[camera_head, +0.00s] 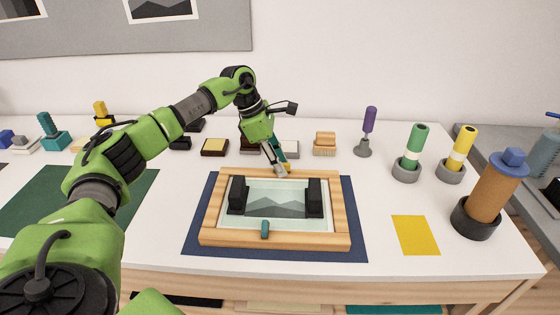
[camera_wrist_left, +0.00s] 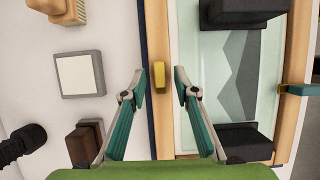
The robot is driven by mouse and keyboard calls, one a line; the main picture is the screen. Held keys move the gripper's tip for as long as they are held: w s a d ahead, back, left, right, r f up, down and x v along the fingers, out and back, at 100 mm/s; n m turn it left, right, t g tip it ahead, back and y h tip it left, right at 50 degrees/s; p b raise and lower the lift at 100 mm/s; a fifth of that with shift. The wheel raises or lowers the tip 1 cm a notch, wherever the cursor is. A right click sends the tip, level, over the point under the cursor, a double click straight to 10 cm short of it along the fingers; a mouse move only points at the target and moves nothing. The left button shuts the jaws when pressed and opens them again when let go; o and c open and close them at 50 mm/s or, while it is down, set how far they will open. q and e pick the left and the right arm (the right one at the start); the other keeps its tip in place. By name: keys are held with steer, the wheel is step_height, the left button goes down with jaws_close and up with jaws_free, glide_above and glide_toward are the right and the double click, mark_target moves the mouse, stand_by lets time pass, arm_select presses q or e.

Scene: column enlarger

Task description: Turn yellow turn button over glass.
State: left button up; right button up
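The yellow turn button (camera_wrist_left: 159,75) sits on the wooden frame's far bar in the left wrist view. It lies lengthwise along the bar, beside the glass (camera_wrist_left: 222,75) rather than across its edge. In the head view my gripper mostly hides it. My left gripper (camera_wrist_left: 159,86) is open, one finger on each side of the button, with small gaps visible. In the head view it (camera_head: 281,173) points down at the far bar of the frame (camera_head: 210,218). A teal turn button (camera_head: 265,229) on the near bar points across onto the glass. My right gripper is not in view.
Two black blocks (camera_head: 238,196) (camera_head: 315,198) stand on the glass. The frame lies on a dark blue mat (camera_head: 355,225). Behind it are a brush (camera_head: 325,143) and small boxes (camera_head: 214,147). Bottles and a yellow sheet (camera_head: 415,235) are at the right.

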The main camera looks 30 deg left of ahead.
arm_select(q)
jaws_close()
steer(key=shift+n, duration=0.3)
steer(key=n, duration=0.1)
steer(key=n+t, duration=0.1)
steer(key=shift+s+d+n+y, duration=0.2)
steer(key=shift+n+y, duration=0.1)
steer(key=shift+y, duration=0.1)
steer(key=n, duration=0.2)
steer(key=n+t+y, duration=0.1)
steer(key=shift+s+d+n+b, duration=0.1)
steer(key=shift+d+n+b, duration=0.15)
steer(key=shift+n+b, duration=0.1)
steer(key=n+y+b, duration=0.1)
steer(key=n, duration=0.2)
steer(key=d+n+y+b, duration=0.1)
steer(key=n, duration=0.2)
steer(key=shift+y, duration=0.3)
steer(key=n, duration=0.1)
steer(key=n+y+b, duration=0.1)
steer(key=n, duration=0.3)
steer(key=shift+d+y, duration=0.25)
steer(key=shift+y, duration=0.05)
steer(key=shift+r, duration=0.1)
